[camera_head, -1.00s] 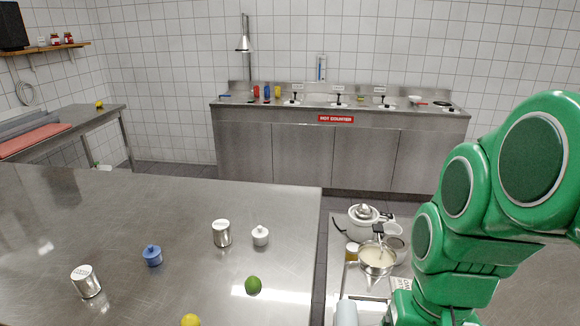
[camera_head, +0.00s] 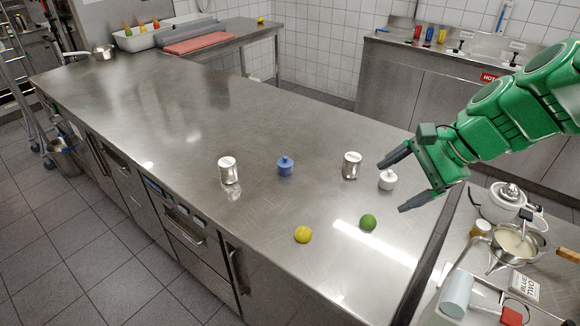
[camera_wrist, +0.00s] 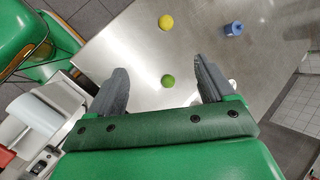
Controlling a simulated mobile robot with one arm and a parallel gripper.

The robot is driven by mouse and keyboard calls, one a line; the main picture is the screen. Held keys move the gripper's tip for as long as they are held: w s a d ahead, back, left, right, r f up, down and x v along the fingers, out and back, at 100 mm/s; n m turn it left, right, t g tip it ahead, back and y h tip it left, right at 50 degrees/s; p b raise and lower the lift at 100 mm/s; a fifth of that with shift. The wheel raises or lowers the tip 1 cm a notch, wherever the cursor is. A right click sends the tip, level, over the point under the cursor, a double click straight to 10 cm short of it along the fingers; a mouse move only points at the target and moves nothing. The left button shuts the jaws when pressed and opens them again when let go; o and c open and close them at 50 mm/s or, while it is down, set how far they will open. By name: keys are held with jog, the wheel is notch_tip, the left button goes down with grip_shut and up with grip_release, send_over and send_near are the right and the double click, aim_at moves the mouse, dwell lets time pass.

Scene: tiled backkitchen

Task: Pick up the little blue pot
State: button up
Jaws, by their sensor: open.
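The little blue pot (camera_head: 286,166), lidded with a knob, stands upright on the steel counter (camera_head: 190,110) between two silver canisters. It also shows in the wrist view (camera_wrist: 233,29) near the top right. My gripper (camera_head: 391,180) is open and empty above the counter's right edge, to the right of the pot and well apart from it. In the head view its fingers are around the place of the small white pot (camera_head: 387,180), but I cannot tell how far above it they are. In the wrist view the fingers (camera_wrist: 158,92) are spread wide.
Silver canisters stand left (camera_head: 229,170) and right (camera_head: 351,165) of the blue pot. A lemon (camera_head: 303,234) and a lime (camera_head: 368,222) lie in front.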

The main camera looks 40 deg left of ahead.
jog(key=w+a+m+y, duration=0.2)
jog(key=w+a, duration=0.3)
jog(key=a, duration=0.3)
jog(key=w+a+m+y, duration=0.1)
jog(key=w+a+m, duration=0.25)
jog(key=a, duration=0.45)
jog(key=m+y, duration=0.4)
jog(key=m, duration=0.1)
send_over(290, 164)
jog(key=w+d, duration=0.2)
jog(key=d, duration=0.3)
notch_tip(290, 164, down, 4)
notch_tip(290, 164, down, 18)
jog(key=shift+s+d+r, duration=0.1)
jog(key=shift+s+r, duration=0.05)
jog(key=shift+s+a+f+h, duration=0.1)
jog(key=shift+a+f+h, duration=0.2)
jog(key=shift+a+f, duration=0.1)
jog(key=shift+s+x, duration=0.2)
jog(key=shift+x, duration=1.55)
jog(key=shift+s+x, duration=0.15)
jog(key=shift+x, duration=1.55)
jog(key=shift+r, duration=0.1)
jog(key=shift+c, duration=0.4)
jog(key=c, duration=1.4)
jog(key=shift+r, duration=0.1)
